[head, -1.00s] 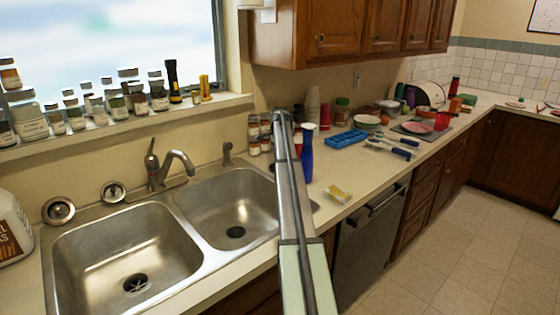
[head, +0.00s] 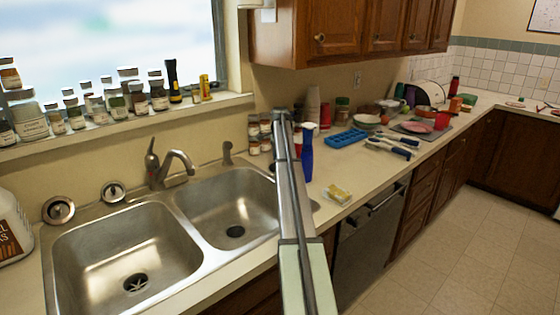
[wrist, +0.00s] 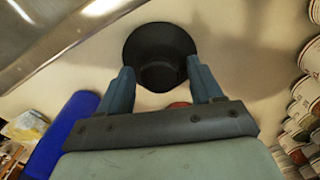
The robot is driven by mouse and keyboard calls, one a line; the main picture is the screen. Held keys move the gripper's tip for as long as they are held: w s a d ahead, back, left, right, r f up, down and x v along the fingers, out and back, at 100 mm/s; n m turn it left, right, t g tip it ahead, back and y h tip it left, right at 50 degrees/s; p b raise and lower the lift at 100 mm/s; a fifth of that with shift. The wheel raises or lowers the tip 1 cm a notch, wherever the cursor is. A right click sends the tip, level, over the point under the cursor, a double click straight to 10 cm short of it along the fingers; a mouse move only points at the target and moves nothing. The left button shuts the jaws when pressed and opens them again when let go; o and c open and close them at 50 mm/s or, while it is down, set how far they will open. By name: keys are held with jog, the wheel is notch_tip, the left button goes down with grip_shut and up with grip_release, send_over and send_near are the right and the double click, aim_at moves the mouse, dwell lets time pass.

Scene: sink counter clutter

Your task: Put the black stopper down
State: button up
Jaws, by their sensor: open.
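The black stopper (wrist: 160,50) shows in the wrist view as a round, dark, wide-rimmed piece over the pale counter (wrist: 235,45). My gripper (wrist: 162,78) is open, with one blue-grey finger on each side of the stopper's near part. The fingers look apart from it, though the left fingertip is very close to its edge. The stopper seems to rest on the counter, but its underside is hidden. In the head view my arm covers the gripper, and I cannot make out the stopper there.
The double sink's metal edge (wrist: 75,35) lies left of the stopper. Spice jars (wrist: 305,95) crowd the right.

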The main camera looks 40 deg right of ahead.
notch_tip(320, 180, up, 12)
dwell(0.6)
